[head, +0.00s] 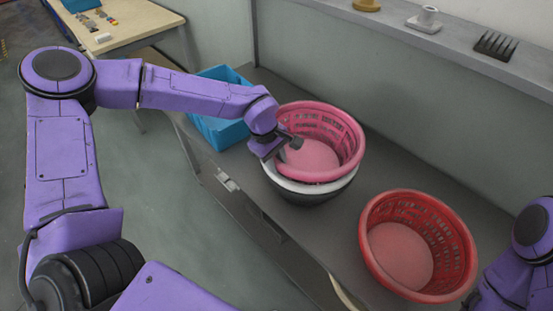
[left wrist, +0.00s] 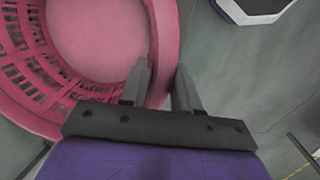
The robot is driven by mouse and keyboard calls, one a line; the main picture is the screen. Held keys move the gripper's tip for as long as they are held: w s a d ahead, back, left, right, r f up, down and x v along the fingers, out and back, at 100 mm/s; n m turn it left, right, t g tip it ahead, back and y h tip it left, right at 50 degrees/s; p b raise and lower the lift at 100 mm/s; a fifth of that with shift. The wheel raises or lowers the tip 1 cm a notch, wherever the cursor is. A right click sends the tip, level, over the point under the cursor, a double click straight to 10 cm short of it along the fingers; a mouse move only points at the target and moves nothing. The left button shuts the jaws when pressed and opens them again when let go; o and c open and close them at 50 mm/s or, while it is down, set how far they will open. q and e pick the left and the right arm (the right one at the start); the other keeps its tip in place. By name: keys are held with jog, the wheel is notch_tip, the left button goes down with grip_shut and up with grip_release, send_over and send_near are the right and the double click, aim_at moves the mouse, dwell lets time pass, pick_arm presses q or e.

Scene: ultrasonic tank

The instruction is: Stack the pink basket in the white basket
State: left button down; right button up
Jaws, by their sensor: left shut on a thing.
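The pink basket (head: 345,128) is upright but slightly tilted, with slotted walls and a solid floor. It is directly over the white basket (head: 300,187), whose white rim shows below it above a dark lower part. The pink basket hides the white basket's inside, so I cannot tell how deep it sits or whether it still hangs from my gripper. My left gripper (head: 288,150) is shut on the pink basket's near left rim. In the left wrist view, the pink basket's rim (left wrist: 165,50) passes between the fingers. My right gripper is out of view.
A red basket (head: 455,243) stands on the grey counter to the right. A blue crate (head: 222,132) stands behind on the left. A ledge (head: 455,42) along the back holds small items, including a black comb-like piece (head: 495,45). A wooden table (head: 130,30) is at the far left.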

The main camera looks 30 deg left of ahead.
pick_arm(q)
jog(key=shift+w+f, duration=0.15)
jog(key=shift+f, duration=0.3)
jog(key=c, duration=0.8)
grip_release()
jog(key=shift+r, duration=0.1)
jog(key=b+v, duration=0.1)
jog(key=v, duration=1.2)
jog(key=s+a+f+m+y, duration=0.1)
jog(key=s+a+f+y, duration=0.15)
jog(key=f, duration=0.55)
jog(key=s+a+f+t+y, duration=0.1)
jog(key=s+a+f+y, duration=0.2)
jog(key=f, duration=0.5)
jog(key=s+a+f+m+y, duration=0.1)
jog(key=s+f+y, duration=0.25)
jog(key=f, duration=0.45)
jog(key=s+f+m+h, duration=0.1)
jog(key=s+f+m, duration=0.1)
jog(key=s+f, duration=0.3)
jog(key=s+f+m+t+h, duration=0.1)
jog(key=s+f+m+h, duration=0.1)
jog(key=s, duration=1)
notch_tip(320, 180, down, 3)
jog(key=shift+d+r+m, duration=0.1)
jog(key=shift+d+m, duration=0.1)
jog(key=shift+m, duration=0.5)
